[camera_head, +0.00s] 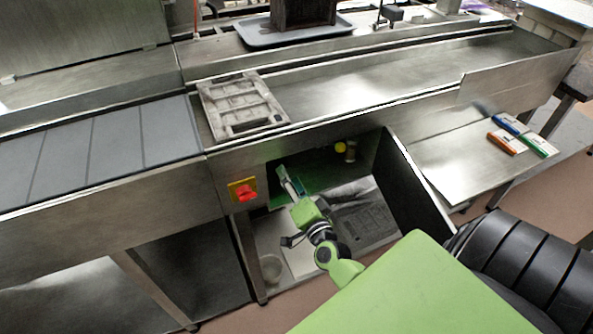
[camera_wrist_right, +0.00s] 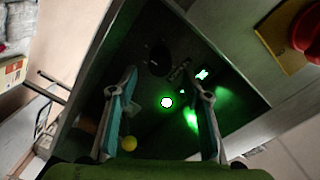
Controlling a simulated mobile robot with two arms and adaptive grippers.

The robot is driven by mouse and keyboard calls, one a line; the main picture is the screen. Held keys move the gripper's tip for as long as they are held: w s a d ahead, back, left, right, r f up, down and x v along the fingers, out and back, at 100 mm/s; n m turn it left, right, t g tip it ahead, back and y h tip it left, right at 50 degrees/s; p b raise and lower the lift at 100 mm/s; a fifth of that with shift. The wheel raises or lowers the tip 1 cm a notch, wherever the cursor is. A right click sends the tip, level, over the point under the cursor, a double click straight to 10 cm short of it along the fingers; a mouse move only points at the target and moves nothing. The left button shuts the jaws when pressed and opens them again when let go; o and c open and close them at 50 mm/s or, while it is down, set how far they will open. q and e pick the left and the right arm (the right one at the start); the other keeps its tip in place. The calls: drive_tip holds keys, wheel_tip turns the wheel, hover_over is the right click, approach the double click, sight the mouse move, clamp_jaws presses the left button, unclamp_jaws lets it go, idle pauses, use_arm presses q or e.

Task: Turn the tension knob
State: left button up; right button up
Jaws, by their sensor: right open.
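In the head view, a short grey cylindrical knob (camera_head: 350,152) sticks out of the recess under the conveyor, beside a yellow round part (camera_head: 340,147). I cannot be sure that it is the tension knob. My right gripper (camera_head: 288,180) reaches into this recess, to the left of both parts. In the right wrist view my gripper (camera_wrist_right: 158,72) is open, with nothing between its fingers. A dark round part (camera_wrist_right: 160,61) shows between the fingertips, in shadow, and a yellow round part (camera_wrist_right: 129,143) shows low near the left finger. My left gripper is not in view.
A red switch (camera_head: 247,193) on a yellow plate sits left of the recess. A dark side panel (camera_head: 408,180) bounds it on the right. A lit green indicator (camera_wrist_right: 166,102) glows inside. A mould frame (camera_head: 242,106) lies on the conveyor. Coloured boxes (camera_head: 507,142) lie on the right shelf.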

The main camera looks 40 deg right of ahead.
drive_tip(key=v, duration=0.5)
drive_tip(key=shift+s, duration=0.1)
idle(0.3)
drive_tip(key=s+a+f+n+g+y, duration=0.25)
drive_tip(key=s+f, duration=0.25)
drive_tip(key=f, duration=0.6)
drive_tip(key=s+a+f+n+g+y, duration=0.1)
drive_tip(key=s+a+f+n+g, duration=0.25)
drive_tip(key=f, duration=0.75)
drive_tip(key=s+a+f+n+g+y, duration=0.1)
drive_tip(key=s+a+f+n+g, duration=0.25)
drive_tip(key=f, duration=0.75)
drive_tip(key=s+f+n+g, duration=0.3)
drive_tip(key=s+f, duration=0.4)
drive_tip(key=s, duration=0.7)
drive_tip(key=s+a+f+n+g, duration=0.1)
drive_tip(key=s+f+n+g, duration=0.2)
drive_tip(key=s+f, duration=0.4)
drive_tip(key=s+n, duration=0.1)
drive_tip(key=s, duration=0.7)
drive_tip(key=shift+a+f+g, duration=0.15)
drive_tip(key=shift+a+g, duration=0.1)
drive_tip(key=shift+g, duration=0.1)
